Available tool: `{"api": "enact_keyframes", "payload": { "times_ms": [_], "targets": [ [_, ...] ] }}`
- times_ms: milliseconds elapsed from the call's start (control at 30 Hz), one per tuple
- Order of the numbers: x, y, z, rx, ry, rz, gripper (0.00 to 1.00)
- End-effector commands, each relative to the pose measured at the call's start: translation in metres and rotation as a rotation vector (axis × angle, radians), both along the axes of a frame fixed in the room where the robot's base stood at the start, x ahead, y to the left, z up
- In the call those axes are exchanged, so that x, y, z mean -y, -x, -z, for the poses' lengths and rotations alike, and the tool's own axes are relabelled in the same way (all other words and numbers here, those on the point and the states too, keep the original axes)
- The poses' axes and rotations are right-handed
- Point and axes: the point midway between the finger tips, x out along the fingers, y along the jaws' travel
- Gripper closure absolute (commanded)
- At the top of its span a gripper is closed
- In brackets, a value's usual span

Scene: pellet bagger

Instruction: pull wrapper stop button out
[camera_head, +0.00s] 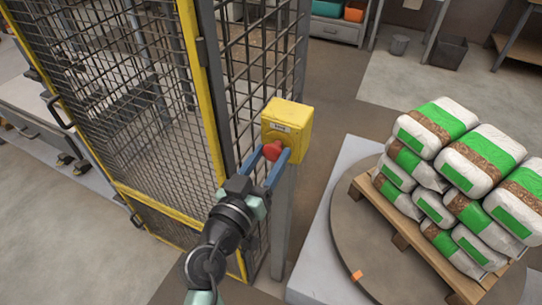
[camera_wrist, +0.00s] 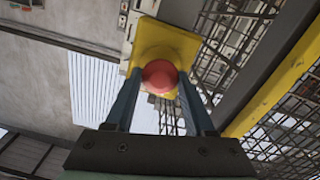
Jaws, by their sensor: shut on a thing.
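The stop button (camera_head: 272,150) is a red mushroom head on the front of a yellow box (camera_head: 291,120) with a small label, on a grey post beside the mesh fence. My gripper (camera_head: 270,158) reaches up to it from below, its two blue fingers on either side of the red head. In the wrist view the red button (camera_wrist: 160,76) sits between the fingertips of my gripper (camera_wrist: 161,84), in front of the yellow box (camera_wrist: 181,42). The fingers are shut on the button. Whether the button is in or out cannot be told.
A mesh fence with a yellow-framed gate (camera_head: 203,100) stands close on the left of my arm. On the right, a round turntable (camera_head: 345,240) bears a wooden pallet (camera_head: 402,240) with several stacked bags (camera_head: 440,125). Grey floor lies open behind the post.

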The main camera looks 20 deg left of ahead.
Motion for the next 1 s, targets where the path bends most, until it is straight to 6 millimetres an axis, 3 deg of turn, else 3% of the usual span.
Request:
{"api": "enact_keyframes", "payload": {
  "times_ms": [267,300,467,767,1000],
  "targets": [
    [-0.001,0.004,0.001,-0.003,0.001,0.000,1.00],
    [-0.001,0.004,0.002,-0.003,0.002,-0.001,0.42],
    [-0.001,0.004,0.001,-0.002,0.001,-0.001,0.15],
    [0.000,0.004,0.001,-0.001,0.001,-0.001,0.15],
    [-0.002,0.034,0.003,-0.003,0.000,-0.003,0.15]
  ]
}}
